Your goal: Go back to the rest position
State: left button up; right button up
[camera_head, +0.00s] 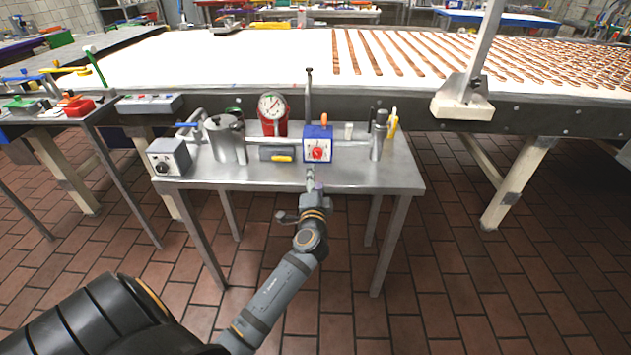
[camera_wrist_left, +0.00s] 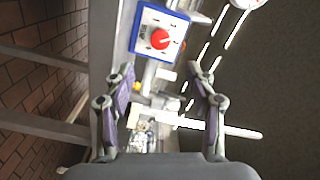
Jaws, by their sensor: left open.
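My left gripper (camera_head: 311,186) reaches up from the lower left to the front edge of the small metal table (camera_head: 375,180). It points at a blue-framed white box with a red knob (camera_head: 318,154). In the left wrist view, my left gripper (camera_wrist_left: 160,95) has its two fingers spread apart with nothing held between them. The box with the red knob (camera_wrist_left: 160,38) lies beyond the fingertips there. I cannot tell the exact gap between gripper and box. My right gripper is not in view.
A grey box with a black knob (camera_head: 170,157), a metal pot (camera_head: 226,140), a red round gauge (camera_head: 272,112) and a metal cylinder (camera_head: 379,138) stand on the small table. A long conveyor table (camera_head: 240,65) runs behind. The tiled floor at right front is clear.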

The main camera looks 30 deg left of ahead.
pick_arm(q)
jog(key=shift+s, duration=0.1)
dwell(0.4)
notch_tip(320, 180, down, 15)
jog(key=s+d+g+h+p, duration=0.1)
jog(key=s+g+h+p, duration=0.1)
jog(key=g+h+p, duration=0.1)
jog(key=s+d+f+n+g+h+p, duration=0.1)
jog(key=s+f+g+h+p, duration=0.1)
jog(key=s+f, duration=0.55)
jog(key=s+d+f+n+g+h+p, duration=0.1)
jog(key=s+d+f+g+p, duration=0.3)
jog(key=f, duration=0.7)
jog(key=s+f+n+g+h, duration=0.1)
jog(key=s+f, duration=0.3)
jog(key=s, duration=0.7)
jog(key=s+d+f+n+g+h+p, duration=0.1)
jog(key=s+f+n+g, duration=0.1)
jog(key=s, duration=0.9)
jog(key=s+f+n+g+p, duration=0.1)
jog(key=s+f+n+g, duration=0.1)
jog(key=s+f, duration=0.4)
jog(key=s, duration=0.5)
jog(key=shift+s+d+f+n+h, duration=0.3)
jog(key=shift+n+h, duration=0.1)
